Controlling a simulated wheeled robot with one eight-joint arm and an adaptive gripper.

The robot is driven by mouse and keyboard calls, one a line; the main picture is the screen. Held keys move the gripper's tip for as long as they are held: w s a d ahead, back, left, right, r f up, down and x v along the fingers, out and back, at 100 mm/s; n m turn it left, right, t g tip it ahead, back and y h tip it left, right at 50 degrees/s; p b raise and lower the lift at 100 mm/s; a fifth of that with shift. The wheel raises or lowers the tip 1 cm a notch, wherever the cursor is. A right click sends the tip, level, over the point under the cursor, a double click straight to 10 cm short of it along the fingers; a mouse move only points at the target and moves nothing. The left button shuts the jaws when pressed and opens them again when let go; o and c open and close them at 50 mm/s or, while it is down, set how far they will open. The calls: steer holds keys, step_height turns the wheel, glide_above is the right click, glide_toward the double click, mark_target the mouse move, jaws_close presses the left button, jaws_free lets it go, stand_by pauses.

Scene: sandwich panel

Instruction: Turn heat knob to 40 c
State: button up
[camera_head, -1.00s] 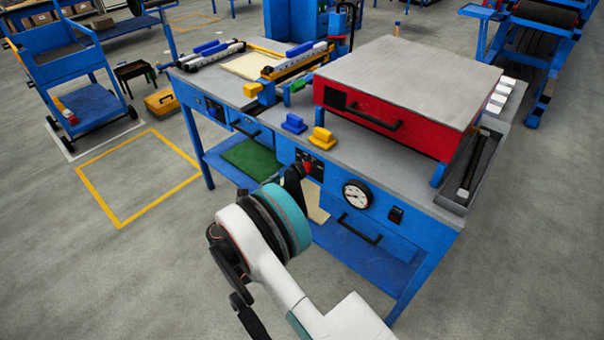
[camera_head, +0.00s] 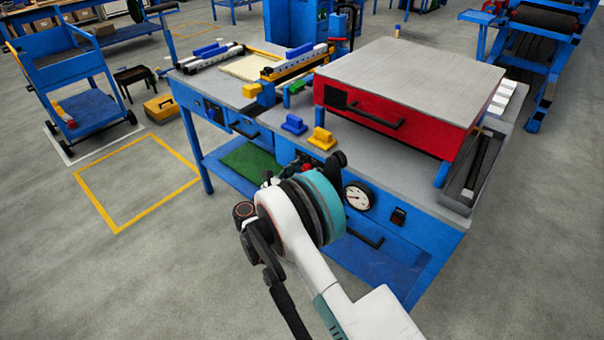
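The blue workbench (camera_head: 425,232) has a front panel with a round white dial gauge (camera_head: 358,196) and a small black switch (camera_head: 398,216) to its right. The dark control panel left of the gauge is mostly covered by my white and teal wrist, and I cannot make out the heat knob or its setting. My gripper (camera_head: 318,170) is at the bench front, left of the gauge and largely behind my wrist. Only dark pieces and small red spots of it show. Its fingers cannot be told open or shut, and contact with a knob cannot be seen.
A red press box with a grey lid (camera_head: 410,80) stands on the bench top. Yellow (camera_head: 322,139) and blue (camera_head: 293,124) blocks sit near the front edge. A black drawer handle (camera_head: 366,236) sticks out below the gauge.

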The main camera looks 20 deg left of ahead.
steer(key=c, duration=0.9)
steer(key=shift+o, duration=0.2)
steer(key=shift+m, duration=0.3)
steer(key=m, duration=0.3)
steer(key=shift+m, duration=0.3)
steer(key=m, duration=0.4)
steer(key=shift+m, duration=0.3)
steer(key=m, duration=0.4)
steer(key=shift+m, duration=2.5)
